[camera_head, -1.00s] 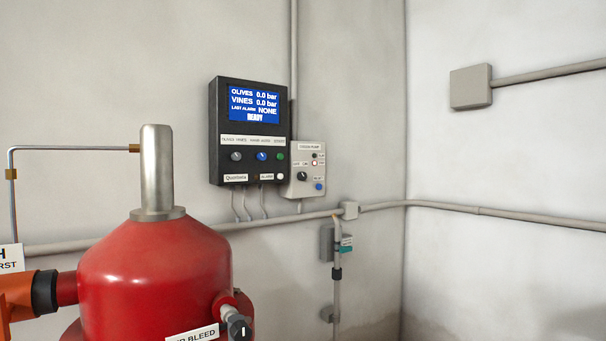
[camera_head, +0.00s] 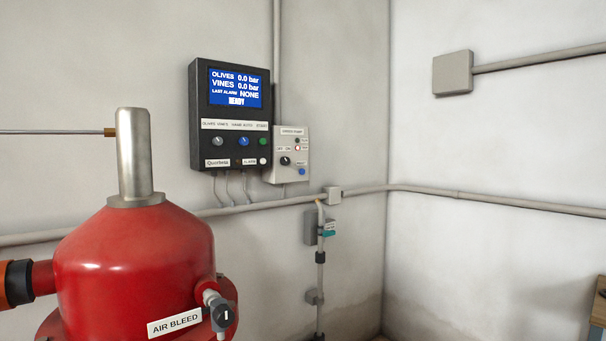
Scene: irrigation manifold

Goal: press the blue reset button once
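A small light-grey pump box (camera_head: 291,153) is on the wall beside the right edge of a black control panel (camera_head: 200,120). A blue button (camera_head: 302,171) sits at the lower right of the grey box, under a small label too small to read surely. A black knob (camera_head: 285,161) is to its left. The black panel's blue screen (camera_head: 235,89) reads OLIVES 0.0 bar, VINES 0.0 bar, LAST ALARM NONE, READY. The panel also carries a blue-faced knob (camera_head: 243,141) and a green button (camera_head: 263,142). Neither of my grippers is in view.
A red tank (camera_head: 135,255) with a metal neck (camera_head: 134,155) fills the lower left; its AIR BLEED valve (camera_head: 219,308) juts forward. A conduit (camera_head: 440,191) runs along the walls. A wooden item (camera_head: 598,310) shows at the lower right edge. The floor is mostly out of view.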

